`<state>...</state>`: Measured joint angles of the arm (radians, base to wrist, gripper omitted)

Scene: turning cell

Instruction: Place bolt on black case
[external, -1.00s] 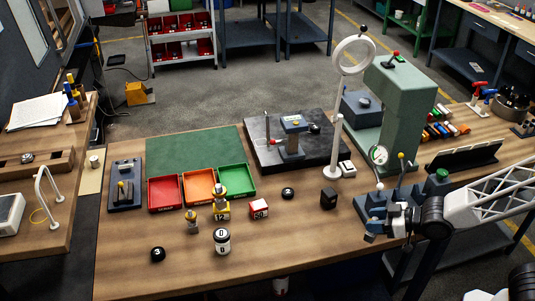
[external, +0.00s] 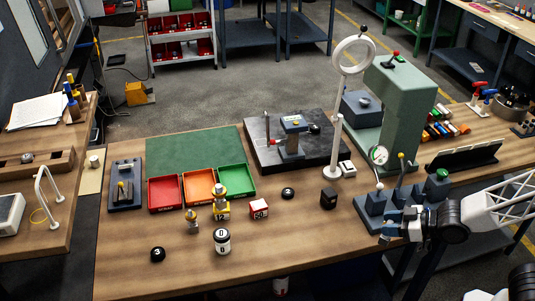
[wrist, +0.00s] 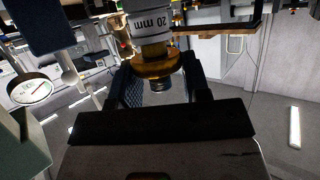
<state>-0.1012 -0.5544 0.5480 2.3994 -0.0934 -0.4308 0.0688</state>
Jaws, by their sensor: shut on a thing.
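My gripper (external: 386,238) is at the right front of the bench, close to the blue-grey fixture. In the wrist view its dark ridged fingers (wrist: 166,92) are shut on a brass-coloured round piece (wrist: 156,66) with a white band marked "20 mm". I cannot tell for sure whether this piece is the bolt. A small black box (external: 329,198) stands on the bench left of the gripper. A wide black slanted case (external: 464,157) stands farther back on the right. I cannot tell which of these is the task's black case.
The blue-grey fixture (external: 372,206) with a dial and levers stands beside my gripper. Behind are a green press (external: 404,115) and a white ring stand (external: 336,145). Red, orange and green trays (external: 233,180) and small numbered pieces occupy the left. The front middle is clear.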

